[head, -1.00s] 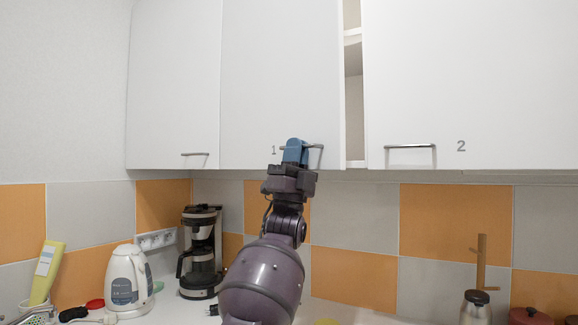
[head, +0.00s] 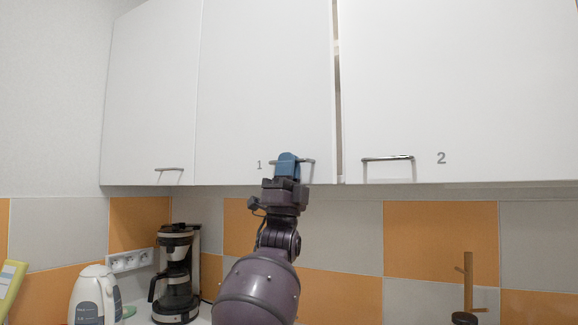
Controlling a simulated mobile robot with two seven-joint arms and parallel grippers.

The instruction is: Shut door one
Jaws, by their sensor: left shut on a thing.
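Door one (head: 262,90) is the white cabinet door marked "1", in the middle of the head view. A narrow dark gap (head: 337,110) shows along its right edge, so it stands slightly open. Its metal bar handle (head: 308,161) is near the lower edge. My left gripper (head: 287,162), with blue fingers, is shut on this handle and hides its middle. My right gripper is not in view.
Door two (head: 450,80), with its own handle (head: 388,159), is on the right. Another white door (head: 150,90) is at left. Below, a coffee maker (head: 176,275) and a white kettle (head: 96,296) stand on the counter, left of my arm.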

